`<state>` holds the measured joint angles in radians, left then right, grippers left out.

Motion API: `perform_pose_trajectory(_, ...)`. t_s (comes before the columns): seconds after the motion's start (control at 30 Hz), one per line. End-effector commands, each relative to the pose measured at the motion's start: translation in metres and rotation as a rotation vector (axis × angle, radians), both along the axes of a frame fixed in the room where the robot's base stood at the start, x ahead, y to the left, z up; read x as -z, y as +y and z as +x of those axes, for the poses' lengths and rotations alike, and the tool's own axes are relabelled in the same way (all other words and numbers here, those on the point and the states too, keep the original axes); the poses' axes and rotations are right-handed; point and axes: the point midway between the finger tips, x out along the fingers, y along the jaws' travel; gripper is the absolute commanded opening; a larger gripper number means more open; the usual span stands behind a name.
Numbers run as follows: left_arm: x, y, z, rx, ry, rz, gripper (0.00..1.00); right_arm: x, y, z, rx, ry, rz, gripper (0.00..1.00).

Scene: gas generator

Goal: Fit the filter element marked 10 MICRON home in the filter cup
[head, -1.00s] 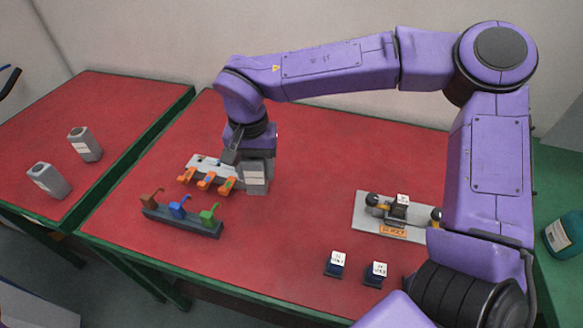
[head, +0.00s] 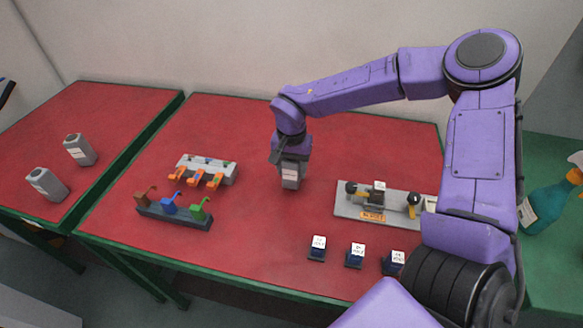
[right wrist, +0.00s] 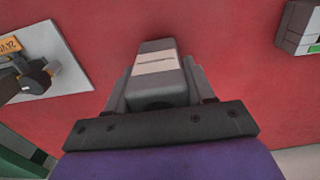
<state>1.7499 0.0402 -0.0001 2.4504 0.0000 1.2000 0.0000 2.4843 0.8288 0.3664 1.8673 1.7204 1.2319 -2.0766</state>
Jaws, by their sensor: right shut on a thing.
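My right gripper (head: 291,162) is shut on a grey block-shaped element (head: 291,176) with a pale label, held upright over the red table between the grey rack and the fixture plate. In the right wrist view the element (right wrist: 155,65) sits between the fingers, its label (right wrist: 156,62) too small to read. Two similar grey elements, a nearer one (head: 47,184) and a farther one (head: 79,150), stand on the left table; their markings cannot be read. I cannot make out which thing is the filter cup. My left gripper is not in view.
A fixture plate (head: 350,211) with black knobs and an orange label is right of the held element. Several small dark white-topped blocks (head: 355,257) stand in front. A grey rack (head: 222,170) with orange levers and a dark hook rack (head: 176,216) stand left. A spray bottle (head: 545,205) is far right.

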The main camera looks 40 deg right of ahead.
Motion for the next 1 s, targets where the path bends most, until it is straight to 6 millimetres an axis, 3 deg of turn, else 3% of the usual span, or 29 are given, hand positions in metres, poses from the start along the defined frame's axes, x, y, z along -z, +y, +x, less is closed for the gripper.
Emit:
perform_pose_trajectory(0.4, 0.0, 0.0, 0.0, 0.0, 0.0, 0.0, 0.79, 0.009, 0.001, 0.0, 0.0, -0.002, 0.001, 0.2)
perform_pose_trajectory(0.43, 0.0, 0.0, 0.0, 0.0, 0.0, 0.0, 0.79, 0.01, 0.001, 0.0, 0.0, -0.002, 0.001, 0.56)
perform_pose_trajectory(0.5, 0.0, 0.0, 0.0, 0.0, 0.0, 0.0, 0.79, 0.009, 0.001, 0.0, 0.0, -0.002, 0.001, 0.79)
perform_pose_trajectory(0.83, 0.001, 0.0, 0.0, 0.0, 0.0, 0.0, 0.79, 0.006, 0.001, 0.0, 0.0, -0.004, 0.0, 0.79)
perform_pose_trajectory(1.0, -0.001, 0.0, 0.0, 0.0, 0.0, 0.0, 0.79, -0.026, 0.001, 0.001, 0.001, -0.009, 0.002, 0.79)
